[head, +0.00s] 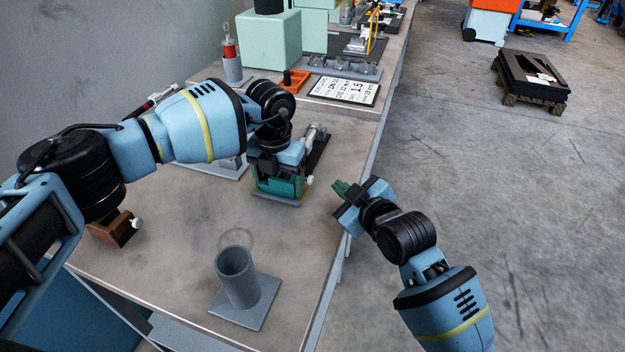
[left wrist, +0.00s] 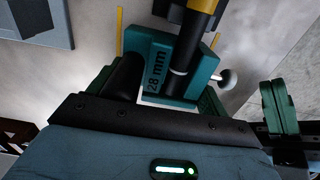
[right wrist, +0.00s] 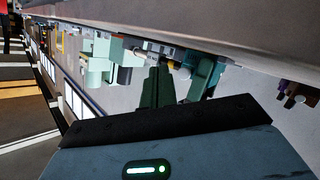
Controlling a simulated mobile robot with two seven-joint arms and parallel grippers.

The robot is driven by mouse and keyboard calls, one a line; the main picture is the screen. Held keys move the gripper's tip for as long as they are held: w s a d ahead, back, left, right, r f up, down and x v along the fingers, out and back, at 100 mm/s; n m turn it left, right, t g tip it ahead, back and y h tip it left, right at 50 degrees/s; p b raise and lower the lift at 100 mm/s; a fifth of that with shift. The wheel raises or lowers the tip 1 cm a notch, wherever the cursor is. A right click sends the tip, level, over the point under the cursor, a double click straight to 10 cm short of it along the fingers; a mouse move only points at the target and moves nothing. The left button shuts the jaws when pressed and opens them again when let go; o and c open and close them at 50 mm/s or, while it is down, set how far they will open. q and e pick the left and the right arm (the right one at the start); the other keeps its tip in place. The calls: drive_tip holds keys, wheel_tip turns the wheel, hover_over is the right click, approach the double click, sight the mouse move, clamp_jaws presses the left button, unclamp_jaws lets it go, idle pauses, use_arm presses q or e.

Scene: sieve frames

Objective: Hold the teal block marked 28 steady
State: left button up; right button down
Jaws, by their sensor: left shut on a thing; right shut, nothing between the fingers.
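The teal block marked 28 mm (left wrist: 157,62) sits between the green fingers of my left gripper (left wrist: 160,85), which is shut on it. A white knob (left wrist: 228,78) sticks out of its side, and a dark cylinder with a yellow band (left wrist: 192,40) passes over it. In the head view the block (head: 280,186) shows low at my left gripper (head: 279,174), over a grey base plate; the gripper partly hides it. My right gripper (head: 338,187) is shut and empty, right of the block and apart from it.
A grey tube on a square plate (head: 262,302) stands at the front of the bench. A brown block with a white knob (head: 112,230) lies at left. An orange tray (head: 293,82), a printed sign (head: 345,90) and green boxes (head: 268,40) are behind. The bench's right edge is close.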

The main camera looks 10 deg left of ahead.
drive_tip(key=shift+s+d, duration=0.2)
drive_tip(key=shift+d, duration=0.9)
use_arm(q)
drive_tip(key=o, duration=1.7)
wheel_tip(320, 180, up, 12)
